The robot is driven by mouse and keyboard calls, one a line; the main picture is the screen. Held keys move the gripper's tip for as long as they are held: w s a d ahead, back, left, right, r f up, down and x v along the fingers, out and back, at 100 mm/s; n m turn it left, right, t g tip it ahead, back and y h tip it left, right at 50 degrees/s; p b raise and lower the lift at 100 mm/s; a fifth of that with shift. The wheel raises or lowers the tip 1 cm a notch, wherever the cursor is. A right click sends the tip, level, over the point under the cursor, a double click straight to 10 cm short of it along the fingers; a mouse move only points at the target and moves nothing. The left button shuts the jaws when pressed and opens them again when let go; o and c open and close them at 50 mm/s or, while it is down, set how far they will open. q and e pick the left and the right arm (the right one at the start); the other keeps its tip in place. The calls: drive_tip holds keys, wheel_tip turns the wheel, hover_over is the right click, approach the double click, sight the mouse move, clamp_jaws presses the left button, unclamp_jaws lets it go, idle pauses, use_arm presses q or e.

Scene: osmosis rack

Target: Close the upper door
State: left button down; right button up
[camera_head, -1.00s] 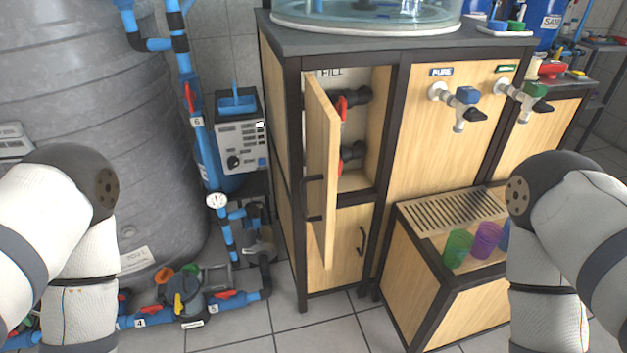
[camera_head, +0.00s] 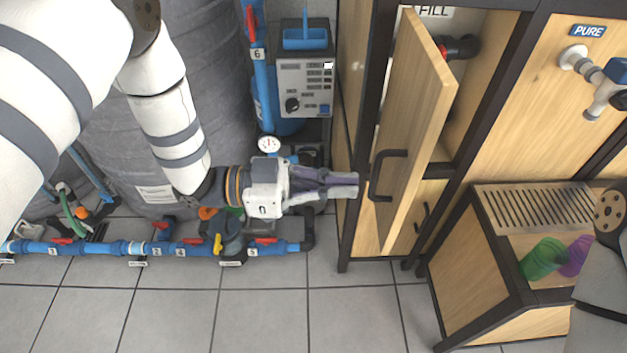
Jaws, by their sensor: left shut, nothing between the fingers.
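The upper door (camera_head: 421,110) is a light wooden panel on the cabinet under the FILL sign, and it stands open, swung out toward me. Its black handle (camera_head: 378,174) is on the outer face, at the left. Part of the opening behind it shows a red-handled valve (camera_head: 458,48). My left gripper (camera_head: 352,186) is shut and empty, its fingers pointing right, with the tips just left of the handle. I cannot tell whether they touch it. My right arm shows at the lower right edge; its gripper is out of the frame.
The lower door (camera_head: 425,205) is partly hidden behind the upper door. A bench with a slatted top (camera_head: 535,210) and a green cup (camera_head: 543,258) stands at the right. Blue pipes (camera_head: 100,248) and a control box (camera_head: 305,85) are at the left. The tiled floor (camera_head: 340,310) in front is clear.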

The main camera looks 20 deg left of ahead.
sight(402, 188)
use_arm(q)
drive_tip(key=x, duration=0.6)
drive_tip(key=shift+d, duration=0.2)
drive_tip(key=shift+w, duration=0.15)
